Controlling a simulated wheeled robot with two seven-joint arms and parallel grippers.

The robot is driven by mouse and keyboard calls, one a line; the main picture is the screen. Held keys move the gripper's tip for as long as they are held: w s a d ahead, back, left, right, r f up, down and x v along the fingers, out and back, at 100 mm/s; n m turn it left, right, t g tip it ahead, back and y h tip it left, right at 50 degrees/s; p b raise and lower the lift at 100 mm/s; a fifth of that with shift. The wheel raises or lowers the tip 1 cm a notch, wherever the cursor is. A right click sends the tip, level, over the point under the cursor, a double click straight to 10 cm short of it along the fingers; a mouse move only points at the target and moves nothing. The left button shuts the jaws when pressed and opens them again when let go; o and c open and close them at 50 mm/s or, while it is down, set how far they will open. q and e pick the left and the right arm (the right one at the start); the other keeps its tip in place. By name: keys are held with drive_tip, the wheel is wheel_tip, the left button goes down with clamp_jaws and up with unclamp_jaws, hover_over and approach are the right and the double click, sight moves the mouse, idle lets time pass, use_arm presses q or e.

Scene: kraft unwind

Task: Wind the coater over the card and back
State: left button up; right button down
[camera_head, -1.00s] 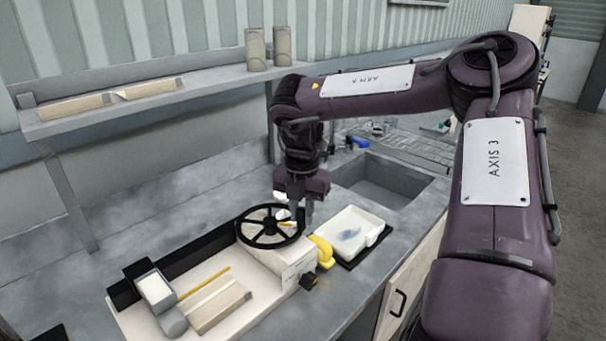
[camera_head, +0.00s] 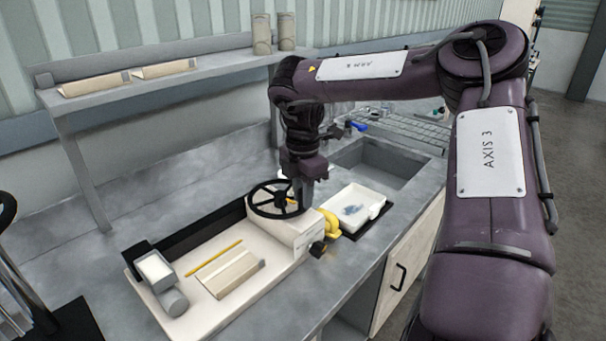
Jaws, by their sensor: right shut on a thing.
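The coater is a cream bed (camera_head: 203,302) on the bench, with a black spoked handwheel (camera_head: 258,207) at its far right end. A grey roller (camera_head: 174,302) and a white-topped block (camera_head: 155,268) stand at the bed's left end. The tan card (camera_head: 228,273) lies flat on the bed, to the right of the roller. A thin yellow rod (camera_head: 214,258) lies behind the card. My right gripper (camera_head: 303,200) points down at the right side of the handwheel and is shut on it; its fingertips are partly hard to make out. My left gripper is out of view.
A white tray (camera_head: 369,202) with a blue smear stands right of the coater, beside a yellow part (camera_head: 331,223). A sink (camera_head: 385,165) lies behind. A shelf (camera_head: 100,103) holds tan packets and two cylinders. A dark upright shape (camera_head: 20,275) fills the left edge.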

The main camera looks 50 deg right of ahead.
idle(0.3)
drive_tip(key=c, duration=1.3)
unclamp_jaws()
drive_tip(key=shift+a, duration=0.1)
drive_tip(key=shift+c, duration=0.2)
drive_tip(key=shift+o, duration=0.2)
drive_tip(key=shift+r, duration=0.1)
wheel_tip(320, 180, up, 8)
drive_tip(key=shift+f, duration=0.15)
